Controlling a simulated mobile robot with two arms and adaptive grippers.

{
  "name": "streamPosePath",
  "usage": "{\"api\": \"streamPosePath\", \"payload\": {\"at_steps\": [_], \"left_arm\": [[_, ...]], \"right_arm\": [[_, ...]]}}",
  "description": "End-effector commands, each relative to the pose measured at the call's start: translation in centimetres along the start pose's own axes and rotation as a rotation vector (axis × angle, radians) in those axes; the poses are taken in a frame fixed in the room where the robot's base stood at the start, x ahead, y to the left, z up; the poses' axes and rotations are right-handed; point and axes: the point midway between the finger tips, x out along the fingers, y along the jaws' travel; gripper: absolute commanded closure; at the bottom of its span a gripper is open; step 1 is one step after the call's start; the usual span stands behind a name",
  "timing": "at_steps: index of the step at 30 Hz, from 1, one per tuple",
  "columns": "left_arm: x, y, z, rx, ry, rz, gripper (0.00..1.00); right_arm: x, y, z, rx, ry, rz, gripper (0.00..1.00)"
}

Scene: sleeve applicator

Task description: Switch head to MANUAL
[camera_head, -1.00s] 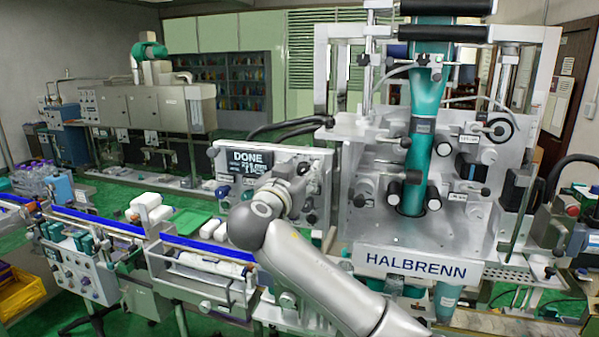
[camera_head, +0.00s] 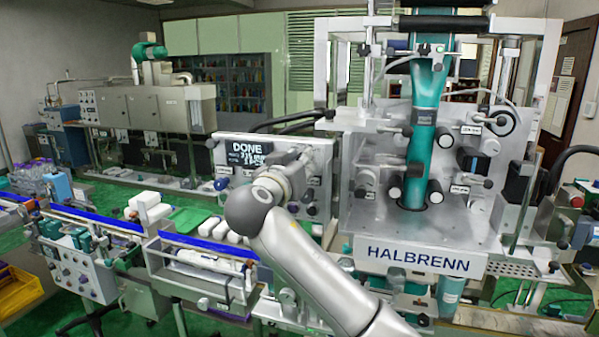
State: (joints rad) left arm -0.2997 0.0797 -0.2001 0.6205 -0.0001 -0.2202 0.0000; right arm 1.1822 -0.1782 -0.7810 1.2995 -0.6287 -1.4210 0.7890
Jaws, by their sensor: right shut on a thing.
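The grey control panel (camera_head: 229,187) of the sleeve machine carries a dark display (camera_head: 243,153) reading "DONE" with smaller figures below, and several knobs along its right part. My right arm reaches up from the lower right, and my right gripper (camera_head: 303,158) is at the panel's face, right of the display. It is shut on a small control there, which the fingers and wrist hide. I cannot read the control's label or tell its setting. My left gripper is out of view.
The HALBRENN machine head (camera_head: 418,259) with a teal sleeve (camera_head: 425,95) stands right of the panel. A blue-edged conveyor (camera_head: 97,219) with white bottles (camera_head: 148,204) runs at the left. My forearm crosses in front of the machine's base.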

Motion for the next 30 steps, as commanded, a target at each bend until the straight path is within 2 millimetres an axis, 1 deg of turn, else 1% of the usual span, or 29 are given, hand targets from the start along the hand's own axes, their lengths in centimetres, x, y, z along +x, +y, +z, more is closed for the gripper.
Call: {"api": "streamPosePath", "payload": {"at_steps": [1,3,15,22,30], "left_arm": [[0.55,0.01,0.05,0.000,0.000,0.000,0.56],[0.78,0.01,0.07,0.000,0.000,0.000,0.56],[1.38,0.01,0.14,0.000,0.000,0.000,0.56],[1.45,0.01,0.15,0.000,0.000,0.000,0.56],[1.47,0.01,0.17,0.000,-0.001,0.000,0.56]], "right_arm": [[-0.03,-0.09,0.23,-0.037,0.001,-0.001,1.00],[-0.01,-0.08,0.16,-0.097,0.000,-0.001,1.00],[-0.03,-0.11,-0.08,-0.389,0.002,-0.001,1.00],[-0.04,-0.11,-0.15,-0.481,0.003,-0.001,1.00],[-0.05,-0.11,-0.20,-0.516,0.004,0.000,1.00]]}}
